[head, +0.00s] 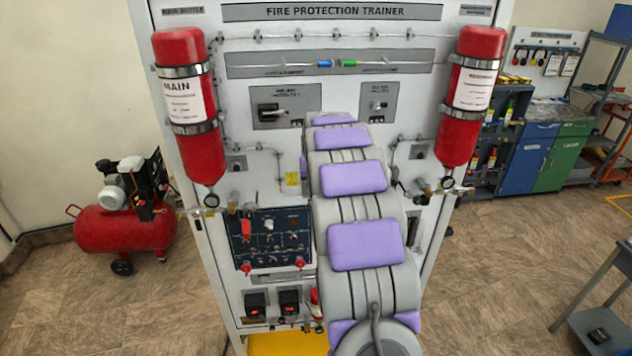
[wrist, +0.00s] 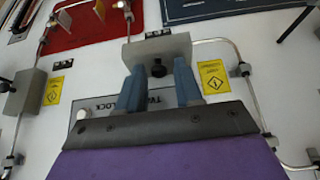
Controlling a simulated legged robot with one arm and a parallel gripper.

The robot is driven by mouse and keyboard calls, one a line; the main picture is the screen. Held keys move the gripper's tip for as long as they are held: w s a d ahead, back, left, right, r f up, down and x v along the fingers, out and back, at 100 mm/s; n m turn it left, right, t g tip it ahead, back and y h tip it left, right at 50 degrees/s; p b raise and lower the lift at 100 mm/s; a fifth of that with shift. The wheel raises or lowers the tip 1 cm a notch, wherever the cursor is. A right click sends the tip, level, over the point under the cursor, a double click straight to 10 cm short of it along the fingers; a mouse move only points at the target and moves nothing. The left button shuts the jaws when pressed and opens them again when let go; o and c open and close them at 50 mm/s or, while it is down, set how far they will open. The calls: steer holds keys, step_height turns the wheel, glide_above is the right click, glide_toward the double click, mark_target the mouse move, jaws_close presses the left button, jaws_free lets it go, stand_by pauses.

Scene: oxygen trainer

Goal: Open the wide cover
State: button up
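In the wrist view my gripper (wrist: 157,80) has two blue-grey fingers spread apart. They reach toward a grey box (wrist: 180,45) with a round black knob (wrist: 158,70), which shows in the gap between the fingertips. I cannot tell whether the fingers touch the box. Below it, a grey plate (wrist: 95,130) with lettering ending in "LOCK" is partly covered by my gripper's body. No part is clearly marked as the wide cover, and I cannot tell if the grey box is it. In the head view my arm hides the gripper and this spot.
Metal pipes (wrist: 240,65) run close on the right and a second grey box (wrist: 24,92) sits at left. Red MAIN cylinder (head: 183,105) and red reserve cylinder (head: 470,95) flank the panel. A dark switch panel (head: 270,240) is left of my arm. A red compressor (head: 125,215) stands at left.

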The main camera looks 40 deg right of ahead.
steer(key=shift+o, duration=0.5)
steer(key=shift+s, duration=0.15)
steer(key=shift+r, duration=0.15)
steer(key=v, duration=1.7)
steer(key=shift+b, duration=0.45)
